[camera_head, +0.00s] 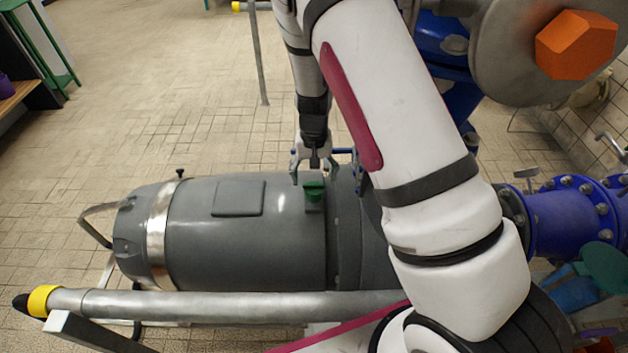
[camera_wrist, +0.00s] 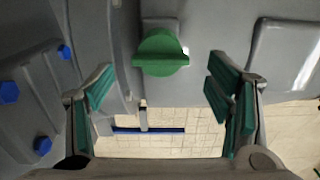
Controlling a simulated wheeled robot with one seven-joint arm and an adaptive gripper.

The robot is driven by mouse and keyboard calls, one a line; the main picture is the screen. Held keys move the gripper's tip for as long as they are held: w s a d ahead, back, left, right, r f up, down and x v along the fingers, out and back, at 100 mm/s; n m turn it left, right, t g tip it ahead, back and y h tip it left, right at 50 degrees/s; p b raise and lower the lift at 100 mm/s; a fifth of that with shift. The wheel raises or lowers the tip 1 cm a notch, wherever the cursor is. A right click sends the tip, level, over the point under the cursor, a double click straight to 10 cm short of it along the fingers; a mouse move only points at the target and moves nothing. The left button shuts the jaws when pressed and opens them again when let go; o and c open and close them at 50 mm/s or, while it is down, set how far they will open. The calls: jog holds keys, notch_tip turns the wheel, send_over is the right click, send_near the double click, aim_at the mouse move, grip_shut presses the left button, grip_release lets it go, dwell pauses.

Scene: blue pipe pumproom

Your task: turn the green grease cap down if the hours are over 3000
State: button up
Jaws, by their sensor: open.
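The green grease cap (camera_head: 314,191) sits on top of the grey motor housing (camera_head: 250,240), near its right end, in the head view. In the wrist view the cap (camera_wrist: 161,54) is a round green knob with a raised bar across it, in the upper middle. My gripper (camera_head: 314,168) is above and just behind the cap in the head view. In the wrist view my gripper (camera_wrist: 165,95) is open, its green-padded fingers apart on the left and right, with the cap lying between and beyond them. No contact with the cap shows. No hours reading is legible in either view.
A grey rail (camera_head: 200,304) with a yellow band runs along the motor's near side. Blue flanged pipe (camera_head: 565,215) and a green handwheel (camera_head: 606,264) are at the right. An orange hexagonal part (camera_head: 576,44) is at the upper right. Tiled floor (camera_head: 150,100) behind the motor is mostly clear.

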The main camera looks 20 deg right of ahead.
aim_at(314, 190)
jog(key=shift+f, duration=1.3)
jog(key=shift+c, duration=0.5)
jog(key=c, duration=1.1)
jog(key=shift+o, duration=0.2)
